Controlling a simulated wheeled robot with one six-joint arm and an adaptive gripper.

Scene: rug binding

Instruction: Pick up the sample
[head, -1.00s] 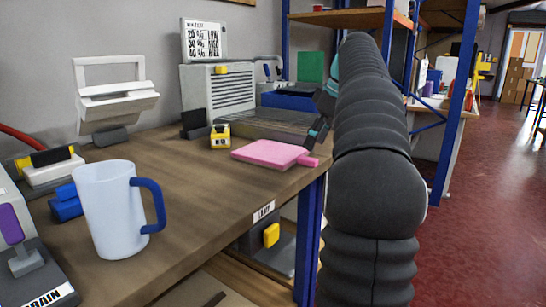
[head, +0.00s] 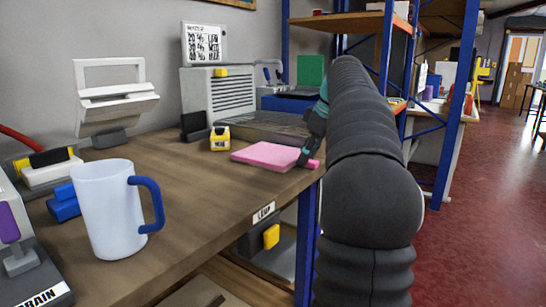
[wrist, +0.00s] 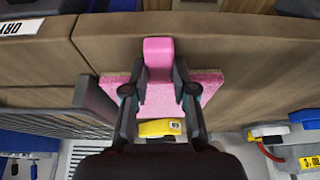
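The sample is a flat pink pad with a pink tab on its front edge. In the head view the pad (head: 264,156) lies on the bench near its right front edge, and the tab sticks out beside my gripper (head: 308,153). In the wrist view the tab (wrist: 158,52) stands between the two fingertips of my gripper (wrist: 159,68), with the rough pink pad (wrist: 160,95) behind it. The fingers are apart, one close on each side of the tab. I cannot tell whether they touch it. My arm hides part of the bench's right end.
A yellow block (head: 220,138) stands behind the pad, before a grey machine (head: 218,92). A white mug with a blue handle (head: 108,208) stands at the front left. Blue shelf posts (head: 455,105) rise behind my arm. The bench between mug and pad is clear.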

